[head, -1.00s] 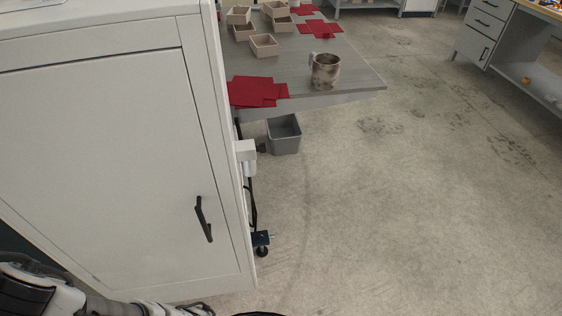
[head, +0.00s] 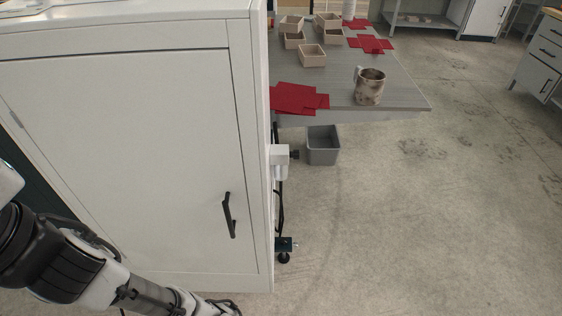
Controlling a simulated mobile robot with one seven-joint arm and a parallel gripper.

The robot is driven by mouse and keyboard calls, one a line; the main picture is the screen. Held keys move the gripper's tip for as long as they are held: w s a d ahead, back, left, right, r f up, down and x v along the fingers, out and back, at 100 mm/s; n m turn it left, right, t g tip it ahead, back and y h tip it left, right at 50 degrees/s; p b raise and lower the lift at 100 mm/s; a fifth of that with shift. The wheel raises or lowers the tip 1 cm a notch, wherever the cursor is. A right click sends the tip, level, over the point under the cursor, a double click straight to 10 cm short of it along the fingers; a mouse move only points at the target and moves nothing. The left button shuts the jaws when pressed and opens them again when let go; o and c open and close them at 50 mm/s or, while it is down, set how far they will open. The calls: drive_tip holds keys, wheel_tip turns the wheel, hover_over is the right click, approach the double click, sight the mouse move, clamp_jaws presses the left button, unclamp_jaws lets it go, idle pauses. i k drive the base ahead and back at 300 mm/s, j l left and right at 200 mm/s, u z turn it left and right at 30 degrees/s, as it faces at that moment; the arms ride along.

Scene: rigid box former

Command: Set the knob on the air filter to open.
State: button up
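Two small fittings sit on the right side of the white cabinet, and I cannot tell for sure which is the air filter. The upper one is a white block (head: 279,157) with a dark knob-like part (head: 294,154) sticking out to the right. The lower one is a dark teal fitting (head: 286,244) with a round black part (head: 284,258) beneath it. The knob's setting is too small to read. My arm reaches in at the lower left, in front of the cabinet.
The white cabinet (head: 130,150) with a black handle (head: 229,215) fills the left. A grey bin (head: 323,145) is below.

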sight(295, 153)
drive_tip(key=l+u, duration=0.25)
drive_tip(key=l, duration=0.4)
drive_tip(key=l+u, duration=0.25)
drive_tip(key=l, duration=0.4)
drive_tip(key=k, duration=0.05)
